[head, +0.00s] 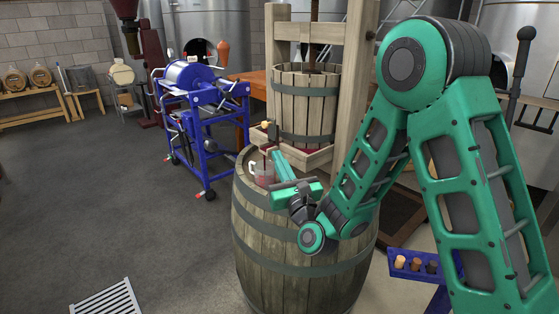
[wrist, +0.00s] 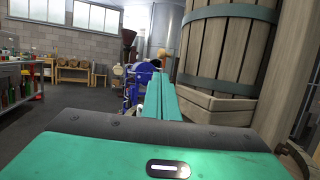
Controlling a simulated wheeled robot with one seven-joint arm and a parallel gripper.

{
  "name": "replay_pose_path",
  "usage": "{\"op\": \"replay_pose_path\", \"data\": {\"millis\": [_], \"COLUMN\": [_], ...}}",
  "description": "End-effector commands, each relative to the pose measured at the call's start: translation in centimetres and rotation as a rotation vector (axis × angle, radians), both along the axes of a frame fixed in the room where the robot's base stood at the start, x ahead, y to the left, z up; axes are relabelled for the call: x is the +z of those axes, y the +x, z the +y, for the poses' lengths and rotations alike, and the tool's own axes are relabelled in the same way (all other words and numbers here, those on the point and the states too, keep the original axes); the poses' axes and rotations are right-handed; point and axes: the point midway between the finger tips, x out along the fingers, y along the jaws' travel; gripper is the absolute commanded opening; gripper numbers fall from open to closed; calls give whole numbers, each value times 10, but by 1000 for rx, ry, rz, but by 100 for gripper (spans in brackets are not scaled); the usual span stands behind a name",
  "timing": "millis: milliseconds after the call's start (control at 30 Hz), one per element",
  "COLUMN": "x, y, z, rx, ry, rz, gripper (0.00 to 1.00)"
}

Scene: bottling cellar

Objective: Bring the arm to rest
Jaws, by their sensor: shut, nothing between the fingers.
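My green arm reaches from the right of the head view over the upright wooden barrel (head: 300,262). My gripper (head: 276,156) is above the barrel top, its fingers pointing up and away toward the press. In the wrist view the two green fingers (wrist: 160,80) lie together, shut, with nothing visible between them. A glass vessel with reddish contents (head: 263,173) stands on the barrel just left of the fingers; the gripper partly hides it, and I cannot tell how wide the gap is.
The wooden basket press (head: 305,103) stands close behind the barrel; its basket (wrist: 220,45) is right of the fingers. A blue wheeled machine (head: 205,125) is behind left. A blue rack with corks (head: 425,275) is at lower right. Grey floor (head: 110,215) at left is clear, with a drain grate (head: 105,300).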

Motion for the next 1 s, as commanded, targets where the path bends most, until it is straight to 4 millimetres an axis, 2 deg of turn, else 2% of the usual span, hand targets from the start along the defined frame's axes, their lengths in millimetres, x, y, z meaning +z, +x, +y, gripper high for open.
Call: {"op": "replay_pose_path", "data": {"millis": [167,267,400,567,767,1000], "x": [2,7,10,6,-8,-26], "y": [0,1,0,-7,-26,-72], "z": [1,4,5,-10,-50,-127], "rx": [3,13,39,81,184,426], "ry": [-40,-176,-531,-999,-1556,-2145], "rz": [-4,-16,-51,-104,-164,-228], "gripper": [0,0,0,0,0,0]}}
